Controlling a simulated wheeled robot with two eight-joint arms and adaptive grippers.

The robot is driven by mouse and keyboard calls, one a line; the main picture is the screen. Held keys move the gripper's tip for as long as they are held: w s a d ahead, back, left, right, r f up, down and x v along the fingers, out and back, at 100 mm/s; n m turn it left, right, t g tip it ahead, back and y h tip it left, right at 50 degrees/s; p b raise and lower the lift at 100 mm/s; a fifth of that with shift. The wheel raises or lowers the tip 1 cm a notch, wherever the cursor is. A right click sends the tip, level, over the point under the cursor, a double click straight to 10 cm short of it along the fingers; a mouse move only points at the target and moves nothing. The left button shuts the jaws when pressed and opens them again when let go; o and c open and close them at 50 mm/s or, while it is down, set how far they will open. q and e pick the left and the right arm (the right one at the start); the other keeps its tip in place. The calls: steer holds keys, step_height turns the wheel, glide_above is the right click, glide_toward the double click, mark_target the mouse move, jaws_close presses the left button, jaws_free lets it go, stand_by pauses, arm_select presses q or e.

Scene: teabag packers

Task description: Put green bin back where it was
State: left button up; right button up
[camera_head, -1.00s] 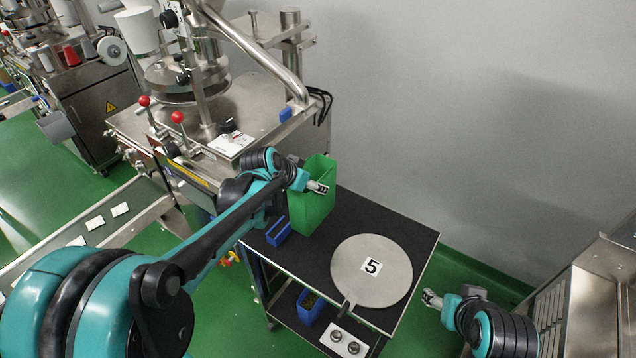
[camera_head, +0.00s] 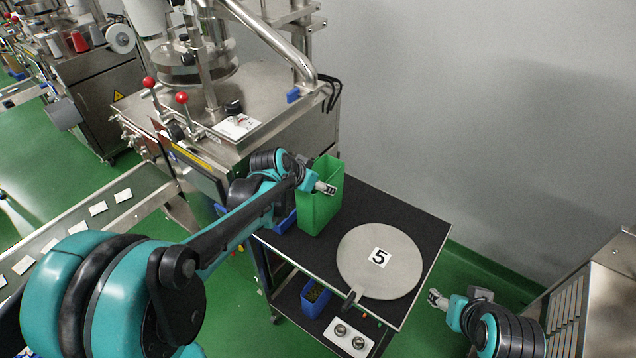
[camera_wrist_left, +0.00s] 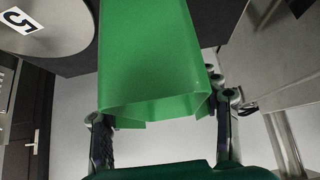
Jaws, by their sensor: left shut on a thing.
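The green bin (camera_head: 318,212) stands upright at the back left of the black cart top (camera_head: 352,195), against the machine side. My left gripper (camera_head: 326,188) is at the bin's upper part and shut on it. In the left wrist view the bin (camera_wrist_left: 150,60) fills the middle, with the fingers of my left gripper (camera_wrist_left: 160,135) on either side near its rim. I cannot tell whether its base touches the cart top. My right gripper (camera_head: 437,298) is empty, right of the cart; its fingertips are too small to judge.
A round grey plate marked 5 (camera_head: 380,262) lies on the cart, right of the bin. A blue bin (camera_head: 284,221) is partly hidden behind my left arm. Another blue bin (camera_head: 315,297) is on the lower shelf. The steel machine (camera_head: 250,110) stands behind left.

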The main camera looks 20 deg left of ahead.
arm_select(q)
steer(key=shift+f+b, duration=0.45)
steer(key=shift+f, duration=0.15)
steer(key=o, duration=2)
steer(key=shift+c, duration=0.2)
